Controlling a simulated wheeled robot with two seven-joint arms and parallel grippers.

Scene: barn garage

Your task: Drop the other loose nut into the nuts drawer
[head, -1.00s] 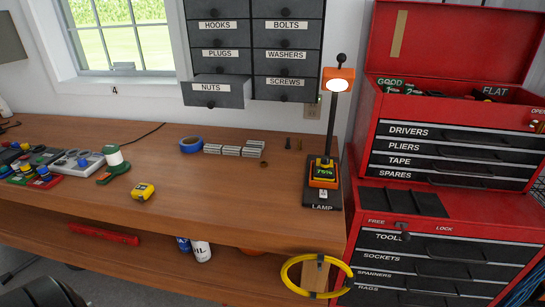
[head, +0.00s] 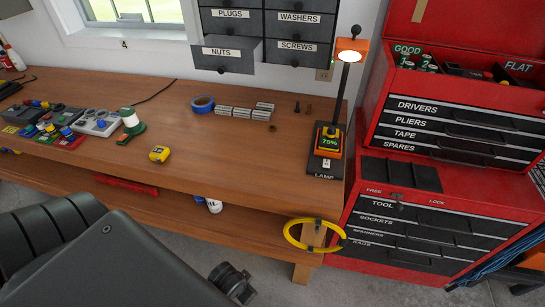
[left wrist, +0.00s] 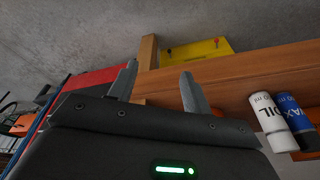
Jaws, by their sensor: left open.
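The nuts drawer (head: 228,53), labelled NUTS, stands pulled out at the bottom left of the grey wall drawers. A small brown ring-like piece (head: 272,128), which looks like a loose nut, lies on the wooden bench (head: 215,140) near the grey blocks. Two small dark pieces (head: 297,106) (head: 308,111) stand behind it, too small to identify surely. My left arm crosses the lower left of the head view, its fingertips not clear there. In the left wrist view my left gripper (left wrist: 158,82) is open and empty, near the bench's lower woodwork. My right gripper is out of view.
A lamp (head: 330,140) stands at the bench's right end, beside the red tool chest (head: 365,215). A yellow hose loop (head: 290,232) hangs at the front corner. A yellow tape measure (head: 159,154) and blue tape (head: 203,104) lie on the bench. Cans (left wrist: 268,112) stand below.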

